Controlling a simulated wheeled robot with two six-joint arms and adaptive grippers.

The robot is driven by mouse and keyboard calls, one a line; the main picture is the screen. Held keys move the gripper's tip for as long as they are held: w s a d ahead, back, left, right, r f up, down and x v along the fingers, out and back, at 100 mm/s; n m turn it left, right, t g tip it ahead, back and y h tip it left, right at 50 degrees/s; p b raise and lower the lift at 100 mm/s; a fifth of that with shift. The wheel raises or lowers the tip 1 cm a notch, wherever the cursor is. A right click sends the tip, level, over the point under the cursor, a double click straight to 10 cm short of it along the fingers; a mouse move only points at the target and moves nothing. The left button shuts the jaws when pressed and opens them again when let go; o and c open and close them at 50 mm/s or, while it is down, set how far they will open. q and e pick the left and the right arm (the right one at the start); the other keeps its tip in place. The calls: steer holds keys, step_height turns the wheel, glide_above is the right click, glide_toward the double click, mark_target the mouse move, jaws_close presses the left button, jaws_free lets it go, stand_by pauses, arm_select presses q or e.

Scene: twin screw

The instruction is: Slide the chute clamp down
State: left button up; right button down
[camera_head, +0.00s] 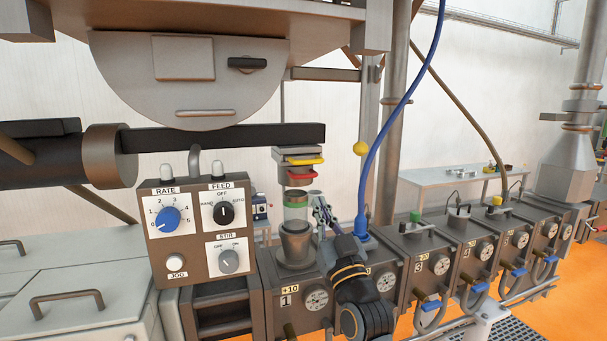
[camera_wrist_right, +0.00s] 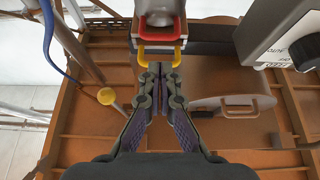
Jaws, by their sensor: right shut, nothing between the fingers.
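The chute (camera_head: 296,198) is a clear tube with a green band, standing above a grey funnel at unit 1. Above it are a red handle (camera_head: 302,176) and, higher, a yellow handle (camera_head: 308,161); I cannot tell which belongs to the clamp. The right wrist view also shows the red handle (camera_wrist_right: 153,43) and yellow handle (camera_wrist_right: 145,58). My right gripper (camera_head: 320,204) is right of the tube and below the handles, fingers up. In the right wrist view its fingertips (camera_wrist_right: 160,72) are together, just short of the yellow handle; contact is unclear. My left gripper is out of view.
A control box (camera_head: 203,232) with knobs stands left of the tube. Numbered feeder units (camera_head: 418,252) run away to the right. A dark horizontal bar (camera_head: 225,139) lies behind.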

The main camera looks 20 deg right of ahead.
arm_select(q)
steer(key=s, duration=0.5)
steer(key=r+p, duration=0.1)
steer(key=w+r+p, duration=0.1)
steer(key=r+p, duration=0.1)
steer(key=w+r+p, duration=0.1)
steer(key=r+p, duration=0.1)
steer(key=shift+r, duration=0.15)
arm_select(e)
steer(key=x, duration=0.9)
steer(key=shift+r, duration=0.35)
arm_select(q)
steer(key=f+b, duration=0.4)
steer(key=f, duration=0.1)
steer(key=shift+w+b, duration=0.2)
steer(key=shift+b, duration=0.1)
arm_select(e)
step_height(320, 180, down, 6)
steer(key=shift+r, duration=0.15)
